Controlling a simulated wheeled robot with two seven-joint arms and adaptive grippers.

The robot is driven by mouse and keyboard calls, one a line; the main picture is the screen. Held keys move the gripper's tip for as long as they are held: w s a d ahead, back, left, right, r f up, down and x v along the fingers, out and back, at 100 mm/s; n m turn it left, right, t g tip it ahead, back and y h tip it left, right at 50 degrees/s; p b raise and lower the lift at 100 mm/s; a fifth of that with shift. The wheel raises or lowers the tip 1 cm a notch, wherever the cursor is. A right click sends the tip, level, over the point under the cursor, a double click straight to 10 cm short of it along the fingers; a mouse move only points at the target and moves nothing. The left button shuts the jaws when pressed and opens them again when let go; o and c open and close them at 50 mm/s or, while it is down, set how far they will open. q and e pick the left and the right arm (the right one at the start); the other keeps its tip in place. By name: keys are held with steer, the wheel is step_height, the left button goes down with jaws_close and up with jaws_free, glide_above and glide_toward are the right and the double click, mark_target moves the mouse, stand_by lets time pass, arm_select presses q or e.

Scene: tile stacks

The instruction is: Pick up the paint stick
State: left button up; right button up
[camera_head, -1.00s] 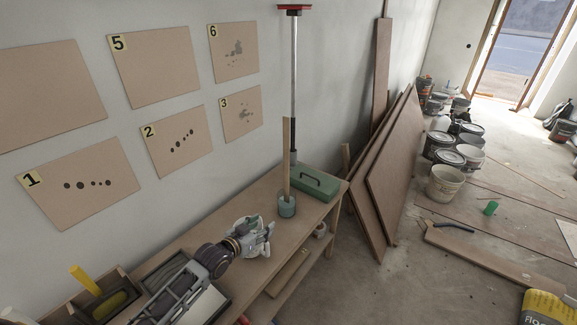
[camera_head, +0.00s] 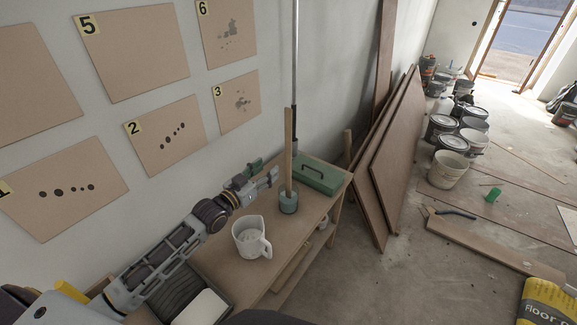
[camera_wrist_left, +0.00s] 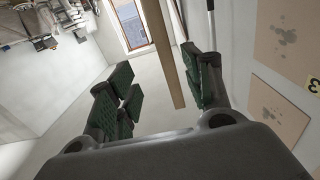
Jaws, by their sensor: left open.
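The paint stick (camera_head: 288,150) is a long, thin wooden stick standing nearly upright in a small teal pot (camera_head: 288,203) on the workbench. My left gripper (camera_head: 268,174) is open just left of the stick, at the height of its lower half. In the left wrist view the stick (camera_wrist_left: 160,45) runs between the two green-padded fingers (camera_wrist_left: 160,92), closer to the right one. I cannot tell whether a finger touches it. My right gripper is not in view.
A white jug (camera_head: 250,238) stands on the workbench (camera_head: 308,225) below my left arm. A green toolbox (camera_head: 318,175) sits behind the pot. A metal pole (camera_head: 295,70) rises behind the stick. Wooden boards (camera_head: 395,160) lean on the wall at right.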

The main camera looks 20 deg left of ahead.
mark_target(288, 151)
arm_select(q)
steer(key=shift+p+x, duration=0.3)
steer(key=shift+x, duration=4)
steer(key=shift+w+f, duration=0.1)
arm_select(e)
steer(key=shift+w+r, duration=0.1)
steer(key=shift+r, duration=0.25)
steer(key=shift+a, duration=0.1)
arm_select(q)
steer(key=shift+w, duration=0.4)
steer(key=shift+w+d, duration=0.15)
steer(key=shift+w, duration=0.45)
steer(key=shift+p+x, duration=0.35)
steer(key=shift+x, duration=0.8)
steer(key=shift+w+d+f, duration=0.1)
steer(key=shift+w, duration=0.35)
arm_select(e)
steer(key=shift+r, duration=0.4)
